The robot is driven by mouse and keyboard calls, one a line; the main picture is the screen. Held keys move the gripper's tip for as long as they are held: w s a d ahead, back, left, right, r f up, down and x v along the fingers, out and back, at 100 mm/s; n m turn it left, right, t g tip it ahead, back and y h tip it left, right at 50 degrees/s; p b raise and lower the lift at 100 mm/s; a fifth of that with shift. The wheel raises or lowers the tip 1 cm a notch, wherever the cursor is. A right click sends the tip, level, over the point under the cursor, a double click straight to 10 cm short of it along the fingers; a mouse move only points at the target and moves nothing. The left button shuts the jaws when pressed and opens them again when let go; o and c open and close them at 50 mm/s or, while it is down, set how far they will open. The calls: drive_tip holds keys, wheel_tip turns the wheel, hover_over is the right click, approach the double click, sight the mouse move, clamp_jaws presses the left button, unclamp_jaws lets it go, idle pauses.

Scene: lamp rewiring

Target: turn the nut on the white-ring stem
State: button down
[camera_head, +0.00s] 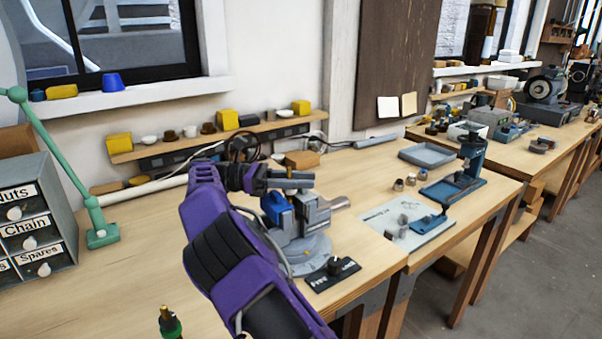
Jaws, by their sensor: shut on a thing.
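My gripper (290,181) is at the end of my purple arm, just above the grey-and-blue bench vise (313,213). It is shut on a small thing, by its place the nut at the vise. The nut and the white-ring stem are hidden or too small to make out behind the fingers and wrist. A stem with a green ring and brass top (169,323) stands at the front edge of the picture, apart from my gripper.
To the right are a pale mat (425,228) with small metal parts, a blue press (473,155) and a blue-grey tray (427,155). A labelled drawer cabinet (30,212) and green lamp arm (65,160) stand left.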

drive_tip(key=shift+d+r, duration=0.1)
drive_tip(key=shift+r, duration=0.05)
idle(0.3)
drive_tip(key=c, duration=0.6)
unclamp_jaws()
wheel_tip(320, 180, up, 10)
drive_tip(key=shift+f+p, duration=0.1)
drive_tip(key=shift+p, duration=1.15)
